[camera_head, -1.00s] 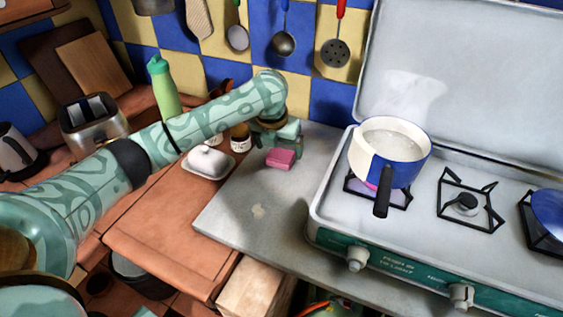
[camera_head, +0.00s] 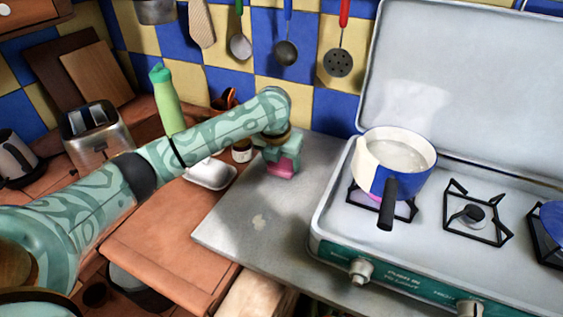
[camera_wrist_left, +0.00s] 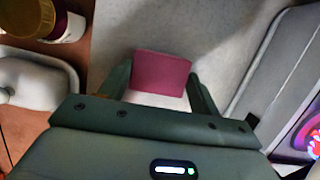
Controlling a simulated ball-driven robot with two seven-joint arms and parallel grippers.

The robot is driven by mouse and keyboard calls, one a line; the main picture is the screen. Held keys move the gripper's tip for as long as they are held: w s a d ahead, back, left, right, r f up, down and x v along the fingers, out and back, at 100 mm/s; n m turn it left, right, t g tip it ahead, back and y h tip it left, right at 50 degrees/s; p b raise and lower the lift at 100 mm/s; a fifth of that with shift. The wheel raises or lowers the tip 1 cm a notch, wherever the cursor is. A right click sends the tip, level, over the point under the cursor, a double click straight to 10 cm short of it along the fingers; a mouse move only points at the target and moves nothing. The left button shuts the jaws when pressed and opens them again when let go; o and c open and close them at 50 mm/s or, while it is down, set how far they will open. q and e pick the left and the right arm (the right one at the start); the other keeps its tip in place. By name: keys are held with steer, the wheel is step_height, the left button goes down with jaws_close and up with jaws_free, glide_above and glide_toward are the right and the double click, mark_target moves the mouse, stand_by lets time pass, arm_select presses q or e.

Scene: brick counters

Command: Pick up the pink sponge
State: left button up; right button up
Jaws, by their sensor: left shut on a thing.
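The pink sponge (camera_head: 281,170) is on or just above the grey counter slab, left of the stove in the head view. My left gripper (camera_head: 281,160) points down over it and covers its upper part. In the left wrist view, the sponge (camera_wrist_left: 162,73) sits between the two fingers of my left gripper (camera_wrist_left: 160,78), which are shut on it. I cannot tell whether it is clear of the slab. My right gripper is not in view.
A white butter dish (camera_head: 210,174) and a small jar (camera_head: 241,151) stand left of the gripper. A blue and white pot (camera_head: 395,165) is on the stove (camera_head: 330,225) to the right.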

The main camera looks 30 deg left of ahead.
mark_target(284, 161)
arm_select(q)
steer(key=p+v, duration=0.1)
steer(key=v, duration=0.1)
steer(key=p+v, duration=0.1)
steer(key=shift+w+r, duration=0.3)
steer(key=shift+r, duration=0.15)
steer(key=s+d+r+p, duration=0.7)
steer(key=s+r+p, duration=0.1)
steer(key=s, duration=0.3)
steer(key=shift+s+d+r, duration=0.25)
steer(key=shift+d, duration=0.05)
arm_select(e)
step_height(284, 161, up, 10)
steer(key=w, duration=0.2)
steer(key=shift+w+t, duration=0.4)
arm_select(q)
steer(key=shift+o, duration=0.6)
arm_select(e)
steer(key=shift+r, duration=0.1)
arm_select(q)
steer(key=shift+c, duration=0.3)
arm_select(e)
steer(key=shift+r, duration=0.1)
